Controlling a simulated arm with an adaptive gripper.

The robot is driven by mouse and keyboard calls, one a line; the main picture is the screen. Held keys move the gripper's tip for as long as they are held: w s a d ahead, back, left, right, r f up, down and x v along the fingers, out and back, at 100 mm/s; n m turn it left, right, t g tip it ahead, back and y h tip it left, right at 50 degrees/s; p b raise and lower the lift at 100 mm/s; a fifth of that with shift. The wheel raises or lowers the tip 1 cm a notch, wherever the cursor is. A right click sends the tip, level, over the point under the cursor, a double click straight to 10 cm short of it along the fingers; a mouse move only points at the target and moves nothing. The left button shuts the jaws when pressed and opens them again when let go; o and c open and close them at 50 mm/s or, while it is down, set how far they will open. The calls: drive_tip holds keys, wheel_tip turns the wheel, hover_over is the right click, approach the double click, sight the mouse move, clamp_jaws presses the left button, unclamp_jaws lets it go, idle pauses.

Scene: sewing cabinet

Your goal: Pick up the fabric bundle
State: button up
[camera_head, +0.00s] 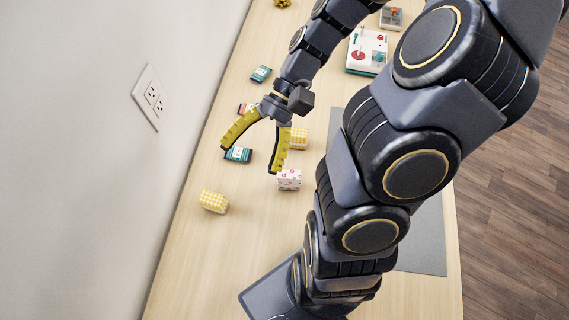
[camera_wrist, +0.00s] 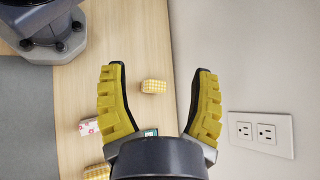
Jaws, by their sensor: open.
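A yellow-and-white checked fabric bundle (camera_head: 214,202) lies on the light wood table near its left edge; it also shows in the wrist view (camera_wrist: 153,87), between the two fingers and apart from both. A white bundle with a pink-red pattern (camera_head: 289,180) lies to its right, by my gripper's right fingertip in the head view; whether they touch I cannot tell. Another yellow checked bundle (camera_head: 299,138) lies farther back, partly behind the gripper. My gripper (camera_head: 249,160), with yellow padded fingers, is wide open and empty above the table.
Teal-labelled small packs (camera_head: 238,155) and (camera_head: 261,74) lie along the left side; another is partly hidden by the gripper. A white-and-red device (camera_head: 367,52) stands at the back. A grey mat (camera_head: 428,240) lies right. The wall with an outlet (camera_head: 152,94) borders the table's left.

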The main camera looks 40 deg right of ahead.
drive_tip(key=w+d+f+m+t+y, duration=0.1)
drive_tip(key=d+f+m+t+y, duration=0.4)
drive_tip(key=d+f+m+t, duration=0.3)
drive_tip(key=m+t+h, duration=0.1)
drive_tip(key=m+t, duration=0.5)
drive_tip(key=m, duration=0.3)
approach(281, 177)
drive_tip(key=shift+w+a+f, duration=0.8)
drive_tip(key=shift+w+a, duration=0.15)
drive_tip(key=shift+x, duration=3.75)
drive_tip(key=shift+w+d+f, duration=0.1)
drive_tip(key=shift+w+d, duration=0.05)
drive_tip(key=c, duration=1)
